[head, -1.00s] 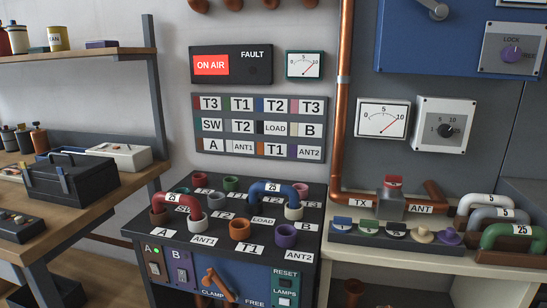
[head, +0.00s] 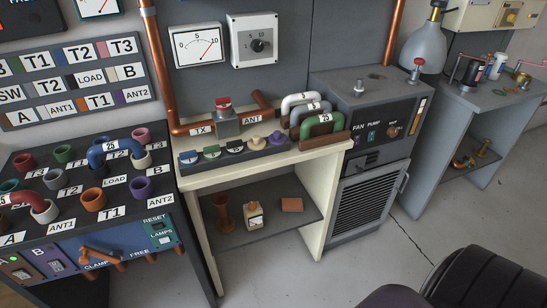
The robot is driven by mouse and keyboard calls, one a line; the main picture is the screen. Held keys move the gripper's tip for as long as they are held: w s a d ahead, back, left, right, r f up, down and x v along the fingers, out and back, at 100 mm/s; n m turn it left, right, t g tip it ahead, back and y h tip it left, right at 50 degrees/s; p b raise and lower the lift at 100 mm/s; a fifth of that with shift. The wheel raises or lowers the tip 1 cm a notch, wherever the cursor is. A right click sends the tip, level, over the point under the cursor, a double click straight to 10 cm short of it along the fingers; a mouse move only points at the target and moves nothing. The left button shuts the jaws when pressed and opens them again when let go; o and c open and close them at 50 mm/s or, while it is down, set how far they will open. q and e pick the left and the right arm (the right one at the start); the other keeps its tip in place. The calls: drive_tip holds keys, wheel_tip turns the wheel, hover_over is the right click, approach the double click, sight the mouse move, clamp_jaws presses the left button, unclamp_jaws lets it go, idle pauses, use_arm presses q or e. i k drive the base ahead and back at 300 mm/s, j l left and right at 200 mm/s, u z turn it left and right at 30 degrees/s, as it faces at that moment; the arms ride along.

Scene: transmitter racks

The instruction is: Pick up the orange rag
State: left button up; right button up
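A small orange-brown folded piece (head: 292,204), which looks like the orange rag, lies on the grey lower shelf (head: 262,232) of a cream bench. It is at the right side of that shelf, and its cloth texture is too small to confirm. A small cream bottle or can with a dark label (head: 253,215) stands to its left. A brown spool-shaped thing (head: 222,212) stands further left. Neither of my grippers shows in the head view.
The cream bench top (head: 196,178) overhangs the shelf, whose front is open. A black patch panel (head: 75,210) stands to the left and a grey cabinet (head: 368,150) to the right. A dark padded chair (head: 490,275) is at lower right. The floor (head: 330,270) before the bench is clear.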

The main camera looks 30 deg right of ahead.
sight(288, 204)
drive_tip(key=l+z, duration=0.15)
drive_tip(key=z, duration=1.2)
